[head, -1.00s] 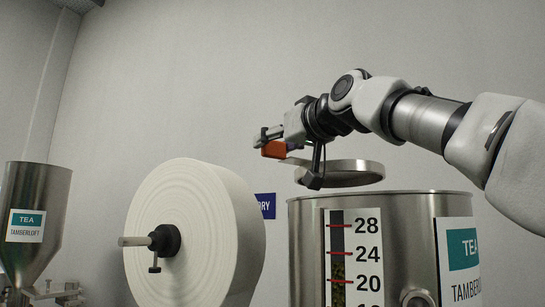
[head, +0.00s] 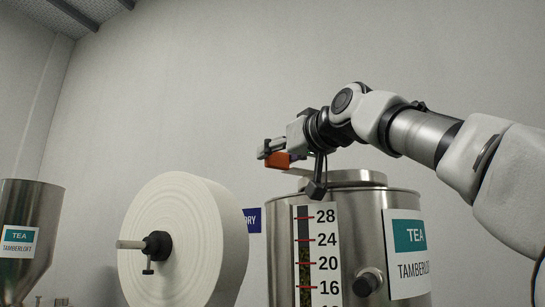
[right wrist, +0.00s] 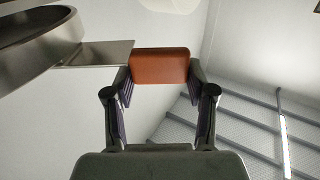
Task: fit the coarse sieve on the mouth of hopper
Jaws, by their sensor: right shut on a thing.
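The coarse sieve (head: 352,178) is a shallow metal ring with an orange handle (head: 279,161). It is at the top of the steel hopper (head: 348,235), level with or just above its rim; I cannot tell whether it is seated. My right gripper (head: 292,166) is shut on the handle, left of the ring. In the right wrist view the orange handle (right wrist: 160,66) is between the fingers, and a flat metal strip joins it to the ring (right wrist: 40,45) at upper left. The hopper's mouth is hidden. My left gripper is not in view.
A large white paper roll (head: 190,240) on a spindle stands left of the hopper. Another steel hopper (head: 28,215) with a tea label stands at far left. A blue sign (head: 252,220) is on the wall behind. The air above the roll is clear.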

